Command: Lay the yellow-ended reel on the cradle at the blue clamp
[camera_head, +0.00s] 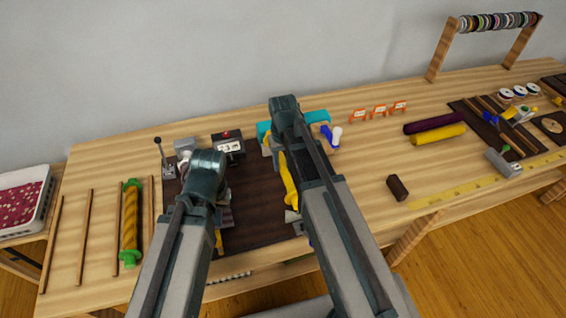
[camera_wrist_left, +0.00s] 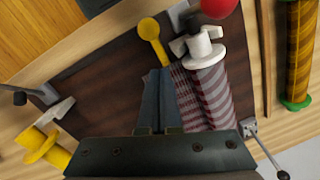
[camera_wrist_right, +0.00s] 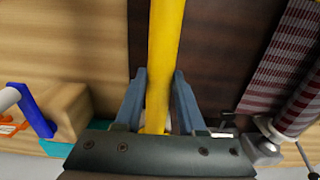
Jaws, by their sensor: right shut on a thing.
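My right gripper (camera_wrist_right: 160,85) is shut on the long yellow body of the yellow-ended reel (camera_wrist_right: 164,55), above the dark mat. The reel shows in the head view (camera_head: 289,185), and its flanged yellow end is in the left wrist view (camera_wrist_left: 40,148). My left gripper (camera_wrist_left: 158,72) looks shut and empty. It is beside a striped red-and-white reel (camera_wrist_left: 207,92) and a yellow knobbed rod (camera_wrist_left: 150,30). A small blue part (camera_head: 311,241), possibly the blue clamp, shows beside my right forearm; the cradle there is mostly hidden by my arm.
A green-ended reel (camera_head: 131,222) lies among thin sticks at left. A small display box (camera_head: 229,146) and a black-knobbed lever (camera_head: 163,158) stand at the mat's back left. A blue-and-white tool (camera_head: 331,135), orange tags (camera_head: 379,111) and a brown block (camera_head: 397,187) are to the right.

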